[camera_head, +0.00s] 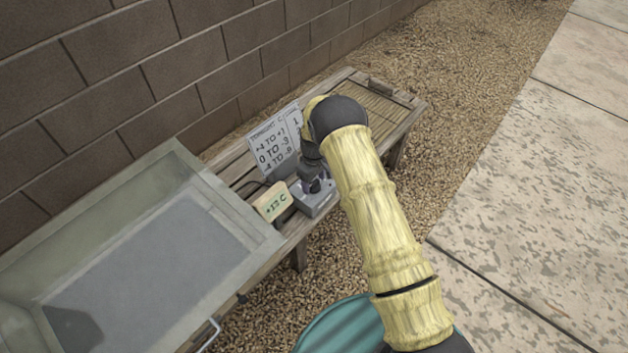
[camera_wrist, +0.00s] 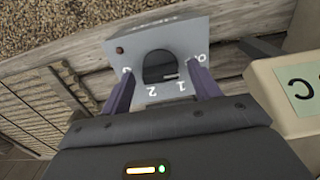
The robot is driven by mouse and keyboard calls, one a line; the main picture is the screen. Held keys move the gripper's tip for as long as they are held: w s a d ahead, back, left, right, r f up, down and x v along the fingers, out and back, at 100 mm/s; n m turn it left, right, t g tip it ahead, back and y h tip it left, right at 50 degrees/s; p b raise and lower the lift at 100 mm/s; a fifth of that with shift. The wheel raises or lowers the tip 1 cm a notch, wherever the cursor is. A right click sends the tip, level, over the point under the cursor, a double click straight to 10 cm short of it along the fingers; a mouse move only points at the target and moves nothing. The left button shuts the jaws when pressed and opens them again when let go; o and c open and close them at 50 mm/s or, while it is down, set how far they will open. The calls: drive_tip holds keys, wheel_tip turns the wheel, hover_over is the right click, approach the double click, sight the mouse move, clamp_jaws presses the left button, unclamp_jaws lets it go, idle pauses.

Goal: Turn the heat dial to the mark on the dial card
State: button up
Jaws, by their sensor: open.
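The heat dial is a dark round knob (camera_wrist: 160,68) on a small grey control box (camera_wrist: 195,38), with digits including 1 and 2 printed around it, upside down in the wrist view. My gripper (camera_wrist: 162,72) is open, its two purple fingers on either side of the knob; I cannot tell whether they touch it. In the head view my gripper (camera_head: 313,178) points down over the grey box (camera_head: 316,204) and hides most of the knob. The white dial card (camera_head: 271,147) stands behind the box, with rows reading "0 TO -3" and "-4 TO -8"; my arm covers part of its right column.
A glass-lidded cold frame (camera_head: 215,185) fills the left. A slatted tray (camera_head: 375,112) lies at the bench's far end. A block wall runs behind.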

drive_tip(key=shift+c, duration=0.4)
drive_tip(key=c, duration=0.9)
drive_tip(key=shift+r+m, duration=0.1)
drive_tip(key=shift+m, duration=0.3)
drive_tip(key=m, duration=0.5)
drive_tip(key=shift+w+p, duration=0.1)
drive_tip(key=shift+p, duration=0.25)
drive_tip(key=m, duration=0.6)
drive_tip(key=o, duration=1)
